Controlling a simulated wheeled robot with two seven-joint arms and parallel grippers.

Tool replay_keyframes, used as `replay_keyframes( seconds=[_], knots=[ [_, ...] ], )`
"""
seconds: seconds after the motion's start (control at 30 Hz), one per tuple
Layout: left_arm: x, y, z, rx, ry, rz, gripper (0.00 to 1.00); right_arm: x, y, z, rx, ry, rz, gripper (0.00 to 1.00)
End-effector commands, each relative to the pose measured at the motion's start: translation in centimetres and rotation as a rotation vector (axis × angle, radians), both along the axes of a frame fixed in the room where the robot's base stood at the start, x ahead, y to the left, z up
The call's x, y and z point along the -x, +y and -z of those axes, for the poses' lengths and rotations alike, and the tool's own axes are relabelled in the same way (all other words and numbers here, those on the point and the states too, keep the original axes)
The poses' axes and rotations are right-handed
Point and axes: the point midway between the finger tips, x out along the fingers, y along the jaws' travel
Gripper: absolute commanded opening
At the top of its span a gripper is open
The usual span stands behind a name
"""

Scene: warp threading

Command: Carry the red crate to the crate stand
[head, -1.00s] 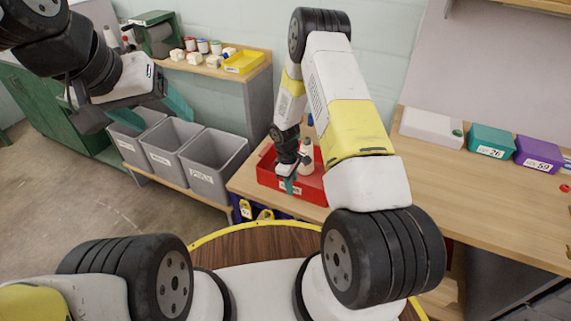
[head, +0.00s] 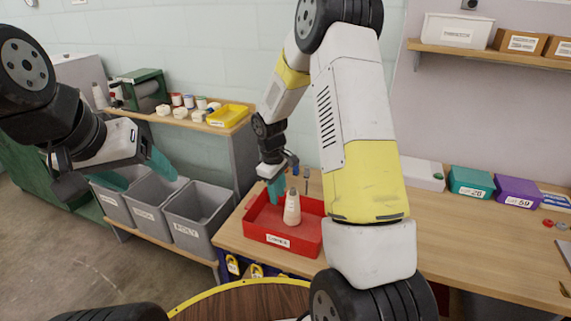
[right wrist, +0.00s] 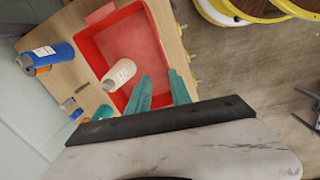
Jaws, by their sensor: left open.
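The red crate (head: 311,238) sits on the left end of the wooden bench, with a label on its front wall. A cream cone (head: 292,208) stands inside it; both also show in the right wrist view, the crate (right wrist: 90,45) and the cone (right wrist: 119,74). My right gripper (head: 276,190) is over the crate's back left part, behind the cone. Its teal fingers (right wrist: 160,78) are apart with nothing seen between them; whether they touch the crate is unclear. My left gripper (head: 137,172) is open and empty, in front of the grey bins. I cannot identify the crate stand.
Grey bins (head: 196,215) stand left of the bench (head: 455,235). A shelf behind them holds a yellow tray (head: 228,115) and small items. Teal (head: 470,182) and purple boxes (head: 517,190) stand at the right.

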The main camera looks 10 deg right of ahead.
Motion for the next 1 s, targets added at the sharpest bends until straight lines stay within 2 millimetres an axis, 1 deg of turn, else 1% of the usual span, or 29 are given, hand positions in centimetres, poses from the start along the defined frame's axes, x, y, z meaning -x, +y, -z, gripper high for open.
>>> replay_keyframes(
  seconds=[0.03,0.07,0.1,0.17,0.2,0.27,0.3,0.37,0.4,0.47,0.5,0.57,0.6,0.7,0.8,0.9,1.0],
  knots=[
    [0.0,0.0,0.0,0.000,0.000,0.000,0.73,0.5,-0.4,-3.5,-0.014,-0.042,0.048,0.25],
    [0.0,0.0,0.0,0.000,0.000,0.000,0.73,1.0,-0.6,-5.1,-0.023,-0.061,0.078,0.25],
    [0.0,0.0,0.0,0.000,0.000,0.000,0.73,1.7,-0.8,-7.3,-0.036,-0.085,0.117,0.25],
    [0.0,0.0,0.0,0.000,0.000,0.000,0.73,3.0,-1.1,-10.3,-0.058,-0.120,0.174,0.25],
    [0.0,0.0,0.0,0.000,0.000,0.000,0.73,3.9,-1.2,-12.2,-0.074,-0.145,0.212,0.25],
    [0.0,0.0,0.0,0.000,0.000,0.000,0.73,5.5,-1.5,-14.8,-0.099,-0.179,0.269,0.25],
    [0.0,0.0,0.0,0.000,0.000,0.000,0.73,6.6,-1.6,-16.5,-0.119,-0.201,0.305,0.25],
    [0.0,0.0,0.0,0.000,0.000,0.000,0.73,8.4,-1.8,-18.7,-0.150,-0.235,0.359,0.25],
    [0.0,0.0,0.0,0.000,0.000,0.000,0.73,9.6,-1.8,-20.1,-0.171,-0.257,0.394,0.25],
    [0.0,0.0,0.0,0.000,0.000,0.000,0.73,11.6,-1.9,-22.0,-0.205,-0.288,0.446,0.25],
    [0.0,0.0,0.0,0.000,0.000,0.000,0.73,13.0,-2.0,-23.1,-0.229,-0.309,0.479,0.25],
    [0.0,0.0,0.0,0.000,0.000,0.000,0.73,15.0,-2.0,-24.5,-0.268,-0.339,0.529,0.25],
    [0.0,0.0,0.0,0.000,0.000,0.000,0.73,16.4,-1.9,-25.3,-0.294,-0.358,0.560,0.25],
    [0.0,0.0,0.0,0.000,0.000,0.000,0.73,19.5,-1.8,-26.7,-0.357,-0.397,0.627,0.25],
    [0.0,0.0,0.0,0.000,0.000,0.000,0.73,21.9,-1.6,-27.4,-0.410,-0.425,0.679,0.25],
    [0.0,0.0,0.0,0.000,0.000,0.000,0.73,23.4,-1.4,-27.8,-0.446,-0.441,0.711,0.25],
    [0.0,0.0,0.0,0.000,0.000,0.000,0.73,24.1,-1.3,-27.9,-0.464,-0.447,0.727,0.25]
  ],
)
